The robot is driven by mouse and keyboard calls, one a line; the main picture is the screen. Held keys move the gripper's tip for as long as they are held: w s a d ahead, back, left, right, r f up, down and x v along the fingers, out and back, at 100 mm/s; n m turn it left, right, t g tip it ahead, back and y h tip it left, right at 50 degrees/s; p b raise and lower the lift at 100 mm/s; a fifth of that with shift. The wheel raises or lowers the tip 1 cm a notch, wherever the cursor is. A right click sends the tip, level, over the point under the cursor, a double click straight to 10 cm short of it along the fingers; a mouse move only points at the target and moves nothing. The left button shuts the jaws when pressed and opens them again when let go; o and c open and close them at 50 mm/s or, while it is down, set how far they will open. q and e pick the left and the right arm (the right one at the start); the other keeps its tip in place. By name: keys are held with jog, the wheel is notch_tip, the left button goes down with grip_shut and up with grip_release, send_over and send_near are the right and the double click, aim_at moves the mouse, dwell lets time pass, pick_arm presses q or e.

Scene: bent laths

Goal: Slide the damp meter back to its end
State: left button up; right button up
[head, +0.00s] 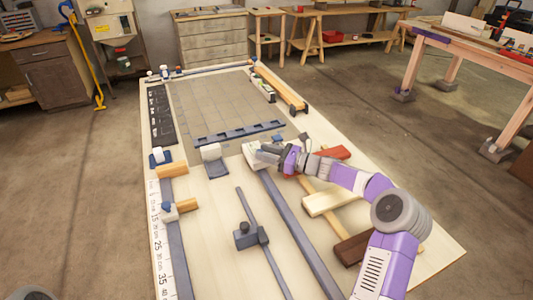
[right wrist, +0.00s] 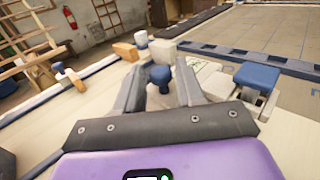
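A white box (head: 251,157), which looks like the damp meter, sits at the far end of a long dark grey rail (head: 300,235) in the head view. My right gripper (head: 263,152) is low at this box and partly covers it. In the right wrist view my right gripper (right wrist: 160,82) is open, one finger on each side of a round blue knob (right wrist: 160,74). Narrow gaps seem to show beside the knob. What the knob is fixed to is hidden behind the gripper body. My left gripper is not in view.
A parallel left rail carries blue-and-white pieces and wooden blocks (head: 172,170) beside a scale strip (head: 160,250). A white piece on a blue base (head: 211,153) stands left of my gripper. A thin bar with a dark clamp (head: 250,236) lies between the rails. Wooden blocks (head: 330,200) lie to the right.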

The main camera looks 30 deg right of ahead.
grip_shut()
jog(key=shift+w+r+p, duration=0.15)
jog(key=shift+w+p, duration=0.15)
jog(key=w+p, duration=0.2)
jog(key=w, duration=0.1)
jog(key=shift+w+d+r, duration=0.1)
jog(key=shift+w+d+p, duration=0.1)
jog(key=shift+w+p, duration=0.35)
